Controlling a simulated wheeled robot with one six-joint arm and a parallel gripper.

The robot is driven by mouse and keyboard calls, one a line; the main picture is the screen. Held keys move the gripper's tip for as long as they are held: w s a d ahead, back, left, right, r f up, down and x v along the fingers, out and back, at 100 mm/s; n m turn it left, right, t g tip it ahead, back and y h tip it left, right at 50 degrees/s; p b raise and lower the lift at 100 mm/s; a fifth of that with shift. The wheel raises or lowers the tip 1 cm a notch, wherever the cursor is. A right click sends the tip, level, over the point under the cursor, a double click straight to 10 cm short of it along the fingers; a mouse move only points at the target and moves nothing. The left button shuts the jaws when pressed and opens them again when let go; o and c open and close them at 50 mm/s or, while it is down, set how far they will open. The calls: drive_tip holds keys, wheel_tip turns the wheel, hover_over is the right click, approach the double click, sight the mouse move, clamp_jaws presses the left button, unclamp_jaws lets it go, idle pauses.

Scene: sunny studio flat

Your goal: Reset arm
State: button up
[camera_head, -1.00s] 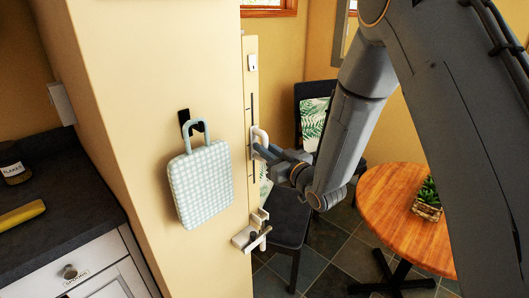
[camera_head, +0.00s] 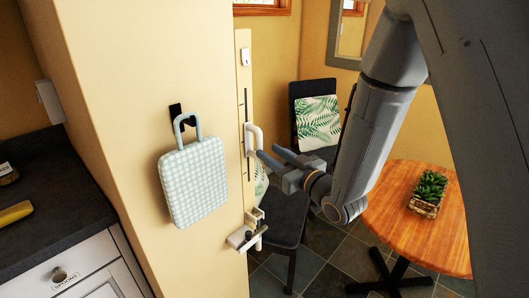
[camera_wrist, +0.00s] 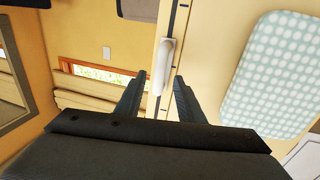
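My gripper (camera_head: 267,151) is at the end of my arm in the middle of the head view, just right of a white handle (camera_head: 252,137) on a narrow wall panel. Its two fingers are apart and nothing is held. In the wrist view, the open fingers (camera_wrist: 159,98) point toward the white handle (camera_wrist: 162,65), which shows between them and beyond the tips. Whether a fingertip still touches the handle is hard to tell, but the fingers are not closed on it.
A checked pale green bag (camera_head: 194,182) hangs from a black hook left of the panel. A white bracket (camera_head: 246,234) sits below the handle. A round wooden table (camera_head: 392,222) with a potted plant (camera_head: 429,193) and dark chairs (camera_head: 312,115) stand right. A dark counter (camera_head: 55,205) is left.

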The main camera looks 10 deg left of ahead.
drive_tip(key=shift+s+d, duration=0.45)
drive_tip(key=shift+s, duration=0.05)
drive_tip(key=shift+w, duration=0.1)
drive_tip(key=s+d+f+m+g+h, duration=0.1)
drive_tip(key=d+f+m+g+h, duration=0.15)
drive_tip(key=d+h, duration=0.45)
drive_tip(key=s+d+f+m+g+h, duration=0.1)
drive_tip(key=d+f+m+h, duration=0.25)
drive_tip(key=d, duration=0.85)
drive_tip(key=s+d+m+g+h, duration=0.1)
drive_tip(key=s+d+g, duration=0.1)
drive_tip(key=s, duration=0.4)
drive_tip(key=s+d+m+g, duration=0.1)
drive_tip(key=s+d+g, duration=0.2)
drive_tip(key=s, duration=0.4)
drive_tip(key=s+d+f+m+g+h, duration=0.1)
drive_tip(key=s+d+g, duration=0.1)
drive_tip(key=s+d, duration=0.2)
drive_tip(key=shift+s+d+h, duration=0.2)
drive_tip(key=shift+s+h, duration=0.15)
drive_tip(key=shift+s, duration=0.85)
drive_tip(key=shift+a+g, duration=0.1)
drive_tip(key=shift+g, duration=0.15)
drive_tip(key=shift+c, duration=0.5)
